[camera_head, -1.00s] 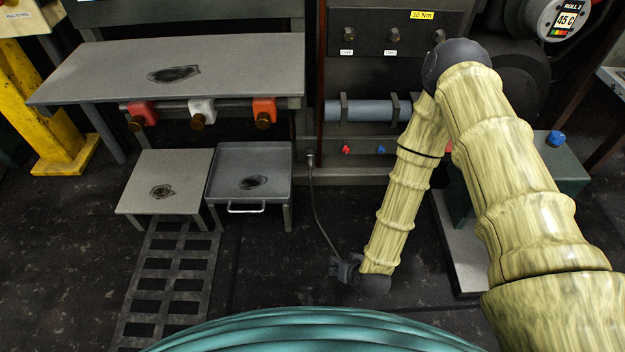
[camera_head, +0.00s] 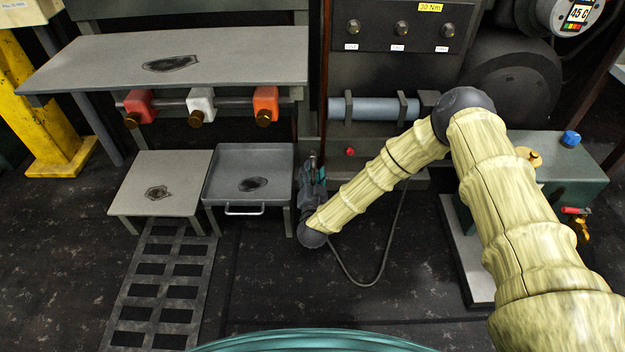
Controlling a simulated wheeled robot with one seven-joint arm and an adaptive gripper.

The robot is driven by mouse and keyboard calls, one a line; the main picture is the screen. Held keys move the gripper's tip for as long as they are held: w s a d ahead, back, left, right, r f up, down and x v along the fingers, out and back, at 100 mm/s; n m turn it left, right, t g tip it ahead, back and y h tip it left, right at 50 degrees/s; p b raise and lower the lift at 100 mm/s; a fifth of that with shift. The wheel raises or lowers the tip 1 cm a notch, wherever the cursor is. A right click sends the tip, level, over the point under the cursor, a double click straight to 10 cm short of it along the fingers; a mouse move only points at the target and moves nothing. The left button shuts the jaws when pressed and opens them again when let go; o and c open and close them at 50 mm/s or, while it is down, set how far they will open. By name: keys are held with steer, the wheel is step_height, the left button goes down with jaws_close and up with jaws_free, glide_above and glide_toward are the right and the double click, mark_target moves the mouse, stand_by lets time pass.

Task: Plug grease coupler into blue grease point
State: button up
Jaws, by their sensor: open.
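My gripper (camera_head: 314,168) is open and points up at the wall, just right of the grey tray table. A small grey upright piece at its fingertips looks like the grease coupler (camera_head: 313,159), but the fingers mostly cover it. I cannot tell whether it lies between them. The dark hose (camera_head: 368,285) hangs in a loop from behind my gripper and rises to the right behind my forearm. A red grease point (camera_head: 350,151) shows on the lower wall strip. The blue grease point is hidden behind my arm now.
The tray table (camera_head: 246,207) stands close left of my gripper. A bench (camera_head: 100,66) with red, white and orange blocks is above left. A blue pipe (camera_head: 375,109) runs above the strip. A green box with a blue knob (camera_head: 571,138) stands right. Front floor is clear.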

mark_target(313, 162)
steer(key=shift+w+f+b, duration=0.15)
steer(key=shift+w+b, duration=0.6)
steer(key=shift+w, duration=0.5)
steer(key=shift+w+r, duration=0.2)
steer(key=shift+w, duration=0.15)
steer(key=shift+w+p, duration=0.3)
steer(key=shift+w, duration=0.8)
jaws_close()
